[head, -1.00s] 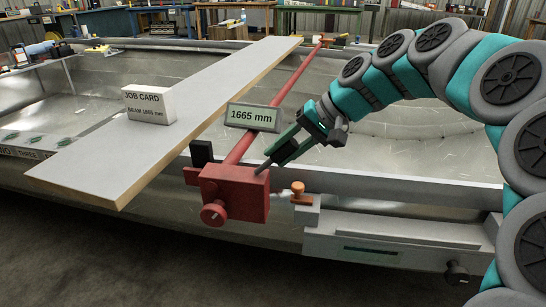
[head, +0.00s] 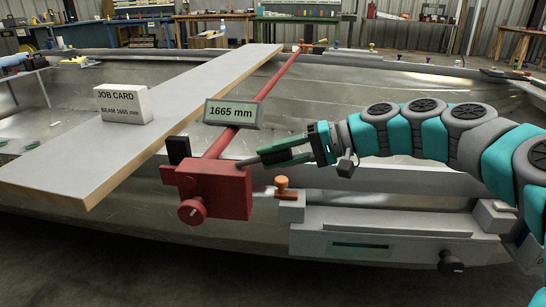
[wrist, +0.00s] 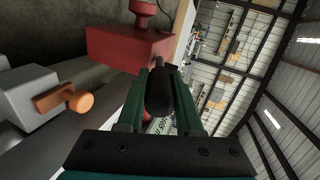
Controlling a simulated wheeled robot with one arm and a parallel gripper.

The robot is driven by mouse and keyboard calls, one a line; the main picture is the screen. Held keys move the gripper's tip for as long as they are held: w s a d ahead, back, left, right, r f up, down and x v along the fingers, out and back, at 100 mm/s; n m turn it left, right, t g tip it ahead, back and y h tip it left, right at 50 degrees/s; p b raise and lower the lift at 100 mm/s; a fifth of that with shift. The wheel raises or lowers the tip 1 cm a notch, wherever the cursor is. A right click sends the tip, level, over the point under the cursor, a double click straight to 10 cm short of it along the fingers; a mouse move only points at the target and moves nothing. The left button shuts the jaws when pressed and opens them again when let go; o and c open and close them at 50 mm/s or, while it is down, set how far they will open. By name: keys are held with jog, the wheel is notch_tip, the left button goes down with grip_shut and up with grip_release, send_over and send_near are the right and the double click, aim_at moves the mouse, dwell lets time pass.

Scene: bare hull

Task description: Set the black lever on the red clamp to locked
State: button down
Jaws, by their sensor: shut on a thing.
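The red clamp (head: 222,190) sits at the near end of a long red bar, with a round red knob on its front. It also shows at the top of the wrist view (wrist: 125,48). My gripper (head: 268,155) is just right of the clamp, with its green fingers pointing left. In the wrist view, the fingers (wrist: 158,95) are shut on the black lever (wrist: 158,92), which runs between them toward the clamp. In the head view the lever's dark end (head: 248,161) shows at the clamp's top right edge, lying nearly level. The fingers hide the rest of it.
A grey display reading 1665 mm (head: 233,113) stands above the bar. A job card block (head: 123,104) rests on the long plank (head: 70,170) at left. An orange-topped knob (head: 282,182) and a grey rail unit (head: 385,235) are close below and right of my gripper.

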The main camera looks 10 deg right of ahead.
jog(key=c, duration=0.6)
grip_release()
jog(key=v, duration=0.8)
